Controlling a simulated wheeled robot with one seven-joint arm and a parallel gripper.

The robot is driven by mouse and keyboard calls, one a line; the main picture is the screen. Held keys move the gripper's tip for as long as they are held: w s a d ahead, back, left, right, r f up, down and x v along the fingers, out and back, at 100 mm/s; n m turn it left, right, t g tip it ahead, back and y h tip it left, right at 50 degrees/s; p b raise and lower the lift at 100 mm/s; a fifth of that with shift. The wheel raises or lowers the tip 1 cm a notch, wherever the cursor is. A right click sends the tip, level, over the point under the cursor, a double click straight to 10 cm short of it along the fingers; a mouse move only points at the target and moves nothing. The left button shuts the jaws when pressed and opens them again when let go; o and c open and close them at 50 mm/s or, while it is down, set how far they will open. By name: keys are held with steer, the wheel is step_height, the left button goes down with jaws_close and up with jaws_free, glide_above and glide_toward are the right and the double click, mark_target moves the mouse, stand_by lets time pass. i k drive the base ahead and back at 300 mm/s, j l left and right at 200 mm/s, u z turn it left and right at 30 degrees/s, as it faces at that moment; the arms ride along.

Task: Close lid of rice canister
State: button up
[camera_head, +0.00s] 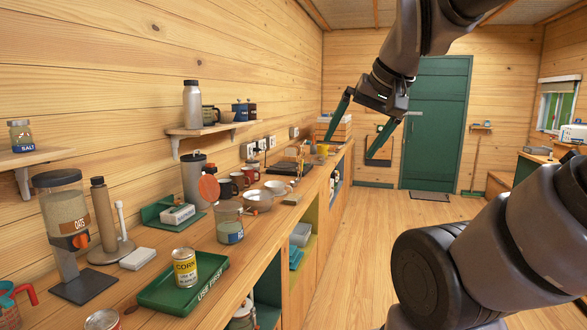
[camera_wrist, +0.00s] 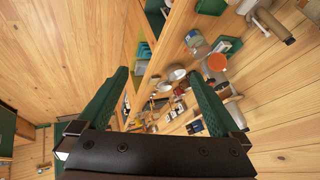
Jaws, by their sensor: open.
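The rice canister looks to be the clear jar (camera_head: 230,224) with a bluish label on the wooden counter; its label is too small to read. An orange-red round lid (camera_head: 209,188) stands raised at the jar's back left, so the jar is open. The wrist view also shows the jar (camera_wrist: 195,40) and the lid (camera_wrist: 217,62). My gripper (camera_head: 350,148), with green fingers, is open and empty. It is high in the air, well to the right of the canister. Both fingers (camera_wrist: 157,75) also show in the wrist view.
A green tray (camera_head: 160,297) with a corn can (camera_head: 184,267) lies in front of the jar. A wall shelf (camera_head: 210,129) is above. The floor (camera_head: 400,215) right of the counter is clear.

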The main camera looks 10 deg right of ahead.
mark_target(208, 188)
steer(key=i+l+u, duration=0.15)
steer(key=u, duration=0.25)
steer(key=i+l+u, duration=0.15)
steer(key=u, duration=0.3)
steer(key=i+l+u, duration=0.1)
steer(key=l+u, duration=0.3)
